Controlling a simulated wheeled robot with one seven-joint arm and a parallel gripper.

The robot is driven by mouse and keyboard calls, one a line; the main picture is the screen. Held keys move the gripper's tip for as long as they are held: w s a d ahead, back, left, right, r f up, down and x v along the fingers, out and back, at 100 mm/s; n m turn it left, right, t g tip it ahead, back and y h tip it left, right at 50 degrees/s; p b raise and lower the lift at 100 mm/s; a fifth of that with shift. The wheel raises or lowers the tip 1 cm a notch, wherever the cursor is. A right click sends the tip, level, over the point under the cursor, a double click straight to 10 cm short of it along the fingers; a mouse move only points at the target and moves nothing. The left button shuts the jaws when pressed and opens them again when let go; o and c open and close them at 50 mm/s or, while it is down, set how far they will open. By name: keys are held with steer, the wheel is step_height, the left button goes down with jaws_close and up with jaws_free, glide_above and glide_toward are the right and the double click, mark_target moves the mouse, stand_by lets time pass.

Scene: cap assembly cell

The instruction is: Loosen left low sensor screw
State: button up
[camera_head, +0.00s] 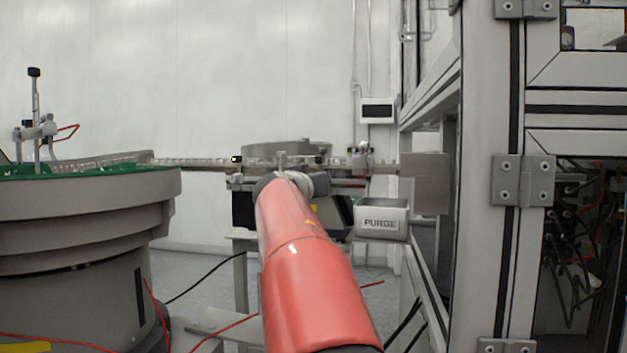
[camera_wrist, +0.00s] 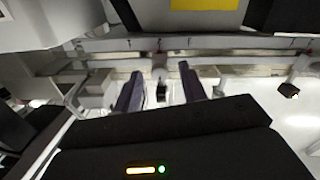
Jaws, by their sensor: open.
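In the wrist view my gripper (camera_wrist: 161,88) is open, its two dark fingers apart and pointing at a pale rail (camera_wrist: 225,62). A small dark part (camera_wrist: 161,91) shows in the gap between the fingers; I cannot tell whether it is the screw or a sensor part, and no contact is clear. A black block with an orange mark (camera_wrist: 289,91) sits at the right, outside the fingers. In the head view a small black sensor with a yellow mark (camera_head: 236,159) sits on the rail (camera_head: 200,161). My red arm hides most of the gripper there. No screw is clearly visible.
A large grey bowl feeder (camera_head: 85,215) stands at the left. A metal PURGE bin (camera_head: 381,222) hangs right of my arm. A tall grey machine frame (camera_head: 480,200) fills the right side. Red and black cables run low across the front.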

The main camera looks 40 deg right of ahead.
jaws_close()
steer(key=shift+n, duration=0.3)
steer(key=shift+n+p, duration=1.55)
steer(key=shift+n, duration=10.35)
steer(key=shift+f, duration=0.15)
